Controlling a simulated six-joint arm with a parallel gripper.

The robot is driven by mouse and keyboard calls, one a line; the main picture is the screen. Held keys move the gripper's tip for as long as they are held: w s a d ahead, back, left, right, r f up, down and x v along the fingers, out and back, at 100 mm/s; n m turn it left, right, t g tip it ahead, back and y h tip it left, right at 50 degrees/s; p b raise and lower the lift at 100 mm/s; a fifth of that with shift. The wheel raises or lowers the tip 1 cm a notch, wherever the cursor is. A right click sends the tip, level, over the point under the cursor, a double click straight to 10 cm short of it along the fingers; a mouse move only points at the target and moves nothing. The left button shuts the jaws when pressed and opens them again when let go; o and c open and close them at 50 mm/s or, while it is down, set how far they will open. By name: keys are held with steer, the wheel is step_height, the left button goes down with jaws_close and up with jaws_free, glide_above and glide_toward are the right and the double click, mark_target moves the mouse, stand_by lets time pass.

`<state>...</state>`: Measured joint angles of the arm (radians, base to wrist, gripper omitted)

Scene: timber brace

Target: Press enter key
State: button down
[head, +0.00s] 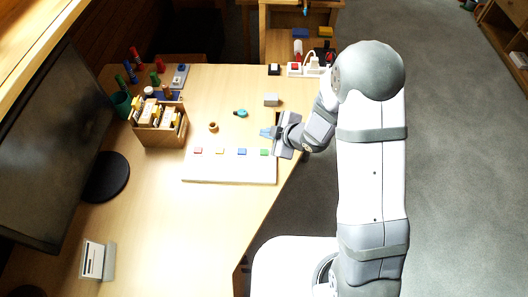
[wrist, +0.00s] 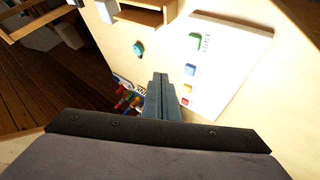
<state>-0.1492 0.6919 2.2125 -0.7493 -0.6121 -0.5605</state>
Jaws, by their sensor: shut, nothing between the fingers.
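A white panel (head: 230,170) lies on the desk with a row of coloured keys: red (head: 198,151), yellow (head: 220,151), blue (head: 242,152) and green (head: 264,152). In the wrist view the green key (wrist: 195,40) has dark lettering beside it, too small to read surely; the blue key (wrist: 190,69), yellow key (wrist: 187,88) and red key (wrist: 185,102) follow below. My gripper (head: 265,132) is shut and empty, close to the panel's right end near the green key, apart from it. In the wrist view its fingers (wrist: 160,76) point at bare desk left of the keys.
A teal object (head: 240,113), a small brown ring (head: 213,127) and a grey block (head: 271,100) lie behind the panel. A wooden file box (head: 158,134) and a monitor (head: 45,150) stand at left. A power strip (head: 308,70) is at the back.

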mark_target(267, 154)
steer(key=shift+f+b, duration=3.15)
steer(key=shift+f, duration=0.75)
steer(key=shift+f, duration=0.1)
steer(key=shift+f+b, duration=0.35)
steer(key=shift+b, duration=0.05)
steer(key=shift+f+b, duration=0.4)
steer(key=shift+r, duration=0.15)
steer(key=shift+r+p, duration=0.7)
steer(key=shift+p, duration=0.05)
step_height(267, 154, up, 5)
steer(key=p, duration=0.4)
